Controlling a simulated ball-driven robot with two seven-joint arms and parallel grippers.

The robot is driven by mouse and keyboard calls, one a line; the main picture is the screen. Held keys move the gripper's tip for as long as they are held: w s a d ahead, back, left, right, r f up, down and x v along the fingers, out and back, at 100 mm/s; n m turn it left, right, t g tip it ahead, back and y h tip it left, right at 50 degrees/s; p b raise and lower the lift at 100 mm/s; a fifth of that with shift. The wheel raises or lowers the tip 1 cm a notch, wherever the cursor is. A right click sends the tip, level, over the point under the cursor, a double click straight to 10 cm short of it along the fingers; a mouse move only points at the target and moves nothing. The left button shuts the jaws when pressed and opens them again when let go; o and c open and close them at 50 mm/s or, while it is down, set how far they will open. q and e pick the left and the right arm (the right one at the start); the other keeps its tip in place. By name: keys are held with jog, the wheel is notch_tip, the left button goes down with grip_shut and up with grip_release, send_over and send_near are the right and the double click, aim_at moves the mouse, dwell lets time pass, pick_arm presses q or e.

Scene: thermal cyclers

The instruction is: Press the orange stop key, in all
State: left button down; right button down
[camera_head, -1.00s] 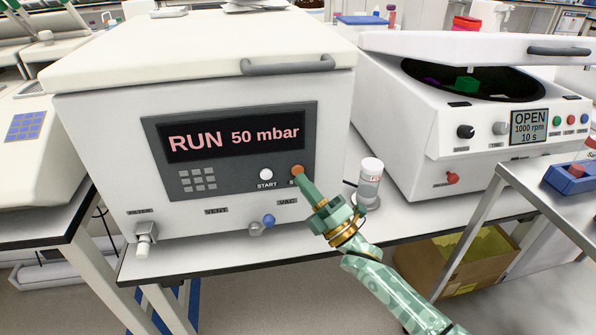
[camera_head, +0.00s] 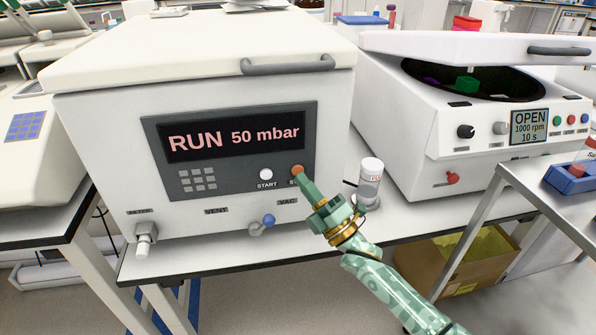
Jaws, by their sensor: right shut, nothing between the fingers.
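The orange stop key (camera_head: 297,170) is a round button at the lower right of the dark panel (camera_head: 228,178) on a white machine (camera_head: 100,150). The display (camera_head: 234,137) reads "RUN 50 mbar". A white start key (camera_head: 266,174) sits to its left. My right gripper (camera_head: 301,182) is shut and empty. Its tip is at the lower edge of the orange key and covers most of the label below it. I cannot tell whether it touches the key. My left gripper is not in view.
A blue knob (camera_head: 268,221) and a white valve (camera_head: 145,233) stick out low on the machine. An open-lidded centrifuge (camera_head: 430,130) stands to the right, with a metal cart (camera_head: 540,190) before it.

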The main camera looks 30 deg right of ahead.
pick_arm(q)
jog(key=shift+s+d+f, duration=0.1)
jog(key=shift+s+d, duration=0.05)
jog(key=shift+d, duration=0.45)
pick_arm(e)
jog(key=shift+w+d, duration=0.1)
jog(key=shift+w, duration=0.2)
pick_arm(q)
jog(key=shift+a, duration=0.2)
pick_arm(e)
jog(key=shift+w, duration=0.1)
